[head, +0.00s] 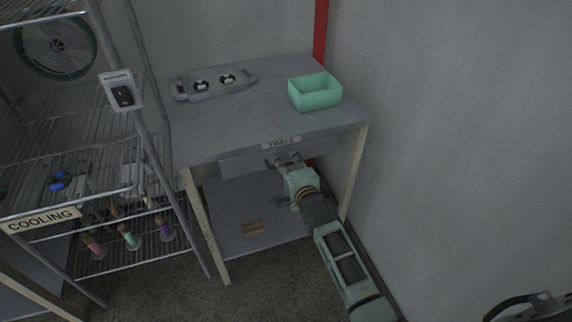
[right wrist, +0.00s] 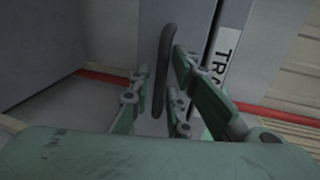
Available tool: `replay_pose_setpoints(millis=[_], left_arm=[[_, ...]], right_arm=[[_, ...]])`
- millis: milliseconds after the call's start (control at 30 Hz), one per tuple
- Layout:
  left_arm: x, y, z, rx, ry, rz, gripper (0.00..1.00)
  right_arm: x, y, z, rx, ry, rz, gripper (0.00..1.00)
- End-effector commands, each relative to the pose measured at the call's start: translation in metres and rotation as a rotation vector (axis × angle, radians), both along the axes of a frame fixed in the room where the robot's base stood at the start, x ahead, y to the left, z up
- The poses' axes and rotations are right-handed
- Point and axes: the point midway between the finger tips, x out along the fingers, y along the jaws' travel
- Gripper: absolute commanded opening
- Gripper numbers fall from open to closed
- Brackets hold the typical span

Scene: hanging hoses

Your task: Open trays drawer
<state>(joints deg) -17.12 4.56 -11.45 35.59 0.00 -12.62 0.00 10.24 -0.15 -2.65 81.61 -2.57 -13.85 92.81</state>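The trays drawer (head: 240,163) is a grey front under the grey table's top, below a white "TRAYS" label (head: 281,143). It looks closed. The label also shows, turned sideways, in the right wrist view (right wrist: 228,52). My right gripper (head: 285,162) reaches up to the drawer front from the lower right. In the right wrist view, a dark upright bar handle (right wrist: 163,68) stands between its spread fingers (right wrist: 162,85). A gap shows between the handle and the left finger; contact with the right finger is unclear.
On the table (head: 225,120) are a mint-green bin (head: 315,93) and a grey tray (head: 215,84) with small parts. A wire rack (head: 100,180) stands left; a wall (head: 450,130) is close on the right.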

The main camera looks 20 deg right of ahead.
Motion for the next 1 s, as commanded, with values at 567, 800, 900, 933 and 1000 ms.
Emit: replay_pose_setpoints(millis=[567, 800, 900, 933, 1000], left_arm=[[0.0005, 0.0001, -0.0001, 0.0, -0.001, -0.001, 0.4], [-0.0016, 0.0004, -0.0003, 0.001, 0.002, -0.001, 0.4], [-0.0018, 0.0004, -0.0003, 0.001, 0.003, -0.001, 0.4], [-0.0018, 0.0004, -0.0003, 0.001, 0.003, -0.001, 0.4], [-0.002, 0.0004, 0.0006, 0.001, 0.003, -0.001, 0.4]], right_arm=[[0.0012, 0.0, -0.0007, -0.001, 0.001, 0.0, 0.0], [0.0011, 0.0, -0.0007, 0.0, 0.001, 0.0, 0.0], [0.001, 0.0001, -0.0008, 0.0, 0.001, 0.0, 0.0], [0.001, 0.0001, -0.0008, 0.0, 0.001, 0.0, 0.0], [0.0002, 0.0001, -0.0006, 0.0, 0.002, 0.0, 0.0]])
